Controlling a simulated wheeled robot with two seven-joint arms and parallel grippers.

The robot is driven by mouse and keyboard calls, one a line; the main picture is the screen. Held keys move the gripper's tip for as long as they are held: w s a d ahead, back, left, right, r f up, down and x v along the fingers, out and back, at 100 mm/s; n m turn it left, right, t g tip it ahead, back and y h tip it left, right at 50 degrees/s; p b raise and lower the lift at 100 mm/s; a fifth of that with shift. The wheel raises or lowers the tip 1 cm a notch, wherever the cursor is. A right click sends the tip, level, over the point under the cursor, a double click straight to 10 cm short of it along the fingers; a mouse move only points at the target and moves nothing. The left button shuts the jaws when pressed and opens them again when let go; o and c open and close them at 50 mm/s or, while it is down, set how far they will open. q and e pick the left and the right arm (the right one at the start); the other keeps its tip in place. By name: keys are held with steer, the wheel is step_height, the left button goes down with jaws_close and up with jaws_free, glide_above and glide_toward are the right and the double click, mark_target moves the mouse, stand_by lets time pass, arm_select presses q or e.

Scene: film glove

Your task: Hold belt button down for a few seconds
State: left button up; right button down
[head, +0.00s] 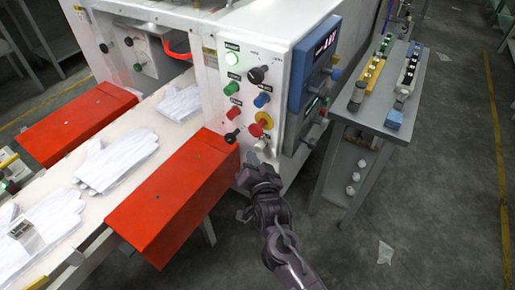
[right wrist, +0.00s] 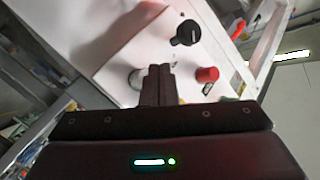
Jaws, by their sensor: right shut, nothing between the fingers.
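A white control panel (head: 243,98) on the machine's end carries several coloured buttons and knobs. My right gripper (head: 259,167) is at the panel's lower edge, with its fingers shut and empty. In the right wrist view the shut fingertips (right wrist: 157,75) point at the panel beside a pale button (right wrist: 136,79), which they partly hide. A pale button (head: 260,146) shows just above the gripper in the head view. I cannot tell whether the fingertips touch or press it. No button label is readable enough to name the belt button. My left gripper is not in view.
A black knob (right wrist: 186,33) and a red button (right wrist: 207,74) sit near the fingertips. A red guard box (head: 172,196) stands left of my right arm. White gloves (head: 117,163) lie on the belt. A grey cart (head: 372,117) stands to the right, with open floor beyond.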

steer(key=shift+w+d, duration=0.3)
steer(key=shift+w, duration=0.05)
steer(key=shift+w+d, duration=0.25)
steer(key=shift+w, duration=0.15)
stand_by(2.0)
steer(key=shift+s, duration=0.1)
stand_by(2.1)
steer(key=shift+s+a+p, duration=0.5)
steer(key=shift+s+p, duration=0.05)
steer(key=shift+s, duration=0.1)
steer(key=s+a+p, duration=0.1)
steer(key=s, duration=0.1)
steer(key=s+a, duration=0.2)
steer(key=shift+p, duration=0.4)
